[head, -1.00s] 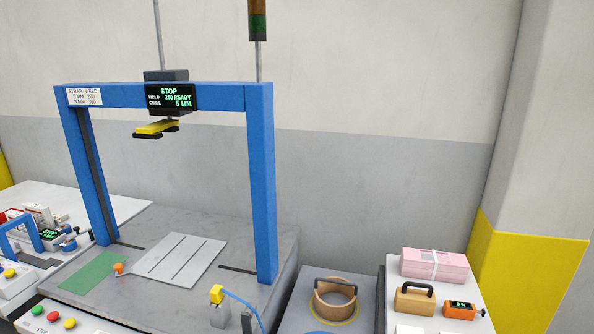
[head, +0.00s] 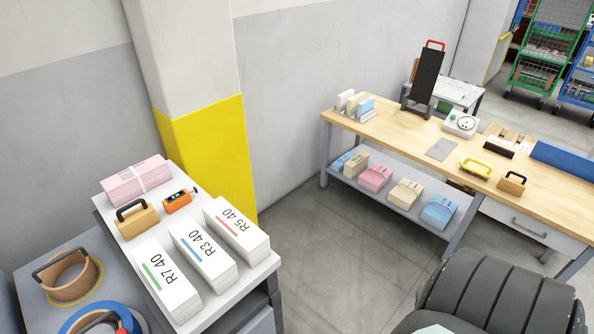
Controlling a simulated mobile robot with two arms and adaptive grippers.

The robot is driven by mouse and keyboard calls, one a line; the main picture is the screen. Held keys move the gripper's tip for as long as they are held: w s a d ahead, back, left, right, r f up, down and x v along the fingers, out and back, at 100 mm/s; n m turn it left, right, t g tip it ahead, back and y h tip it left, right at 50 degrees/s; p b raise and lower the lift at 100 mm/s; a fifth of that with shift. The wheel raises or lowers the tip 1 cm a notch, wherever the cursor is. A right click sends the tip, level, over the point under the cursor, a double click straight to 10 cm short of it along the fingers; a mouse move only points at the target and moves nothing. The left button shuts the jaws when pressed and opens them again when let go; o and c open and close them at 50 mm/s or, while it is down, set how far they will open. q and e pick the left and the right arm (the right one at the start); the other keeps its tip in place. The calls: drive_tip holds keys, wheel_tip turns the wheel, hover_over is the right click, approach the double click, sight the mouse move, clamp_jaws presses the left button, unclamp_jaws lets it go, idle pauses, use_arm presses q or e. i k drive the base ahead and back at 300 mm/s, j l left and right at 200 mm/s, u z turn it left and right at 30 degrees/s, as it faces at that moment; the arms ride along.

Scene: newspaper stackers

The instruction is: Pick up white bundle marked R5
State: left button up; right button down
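The white bundle marked R5 40 (head: 238,231) lies on the grey side table (head: 212,311) in the head view, with a red stripe by its label. It is the rightmost of three white bundles, beside the R3 40 bundle (head: 203,255) with a blue stripe and the R7 40 bundle (head: 165,284) with a green stripe. All three lie flat, side by side. Neither of my grippers shows in the head view.
Behind the bundles are a pink bundle (head: 136,181), a wooden block with a black handle (head: 136,219) and an orange meter (head: 177,203). A yellow-painted pillar (head: 209,150) stands close behind.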

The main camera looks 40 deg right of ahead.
sight(251, 245)
drive_tip(key=z, duration=0.85)
drive_tip(key=k+u, duration=0.25)
drive_tip(key=k+j, duration=0.05)
drive_tip(key=k, duration=0.05)
